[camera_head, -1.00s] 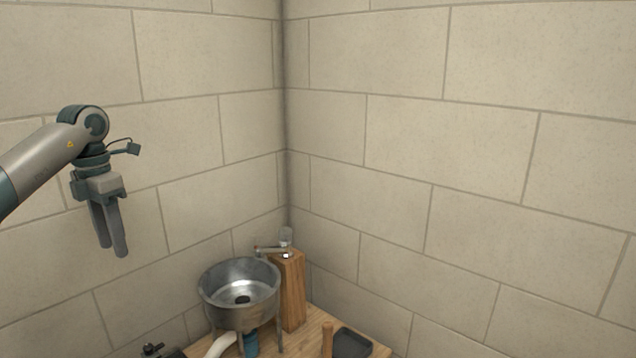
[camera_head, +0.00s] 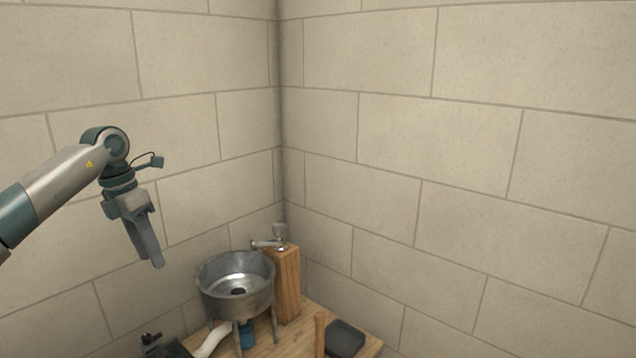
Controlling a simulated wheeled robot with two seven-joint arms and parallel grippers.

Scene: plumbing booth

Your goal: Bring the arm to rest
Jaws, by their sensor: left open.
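My left arm comes in from the left edge, and my left gripper (camera_head: 152,258) hangs down in front of the tiled wall. Its fingers point downward and hold nothing that I can see. They overlap from this angle, so the gap between them hardly shows. The gripper is to the left of the metal basin and above its level in the picture, apart from it. My right gripper is not in view.
A round metal basin (camera_head: 236,298) on legs stands on a wooden table (camera_head: 290,340) in the corner. Beside it is a wooden post (camera_head: 287,287) with a tap (camera_head: 278,240). A dark tray (camera_head: 345,338) and a white pipe (camera_head: 211,340) are near. Space around the gripper is clear.

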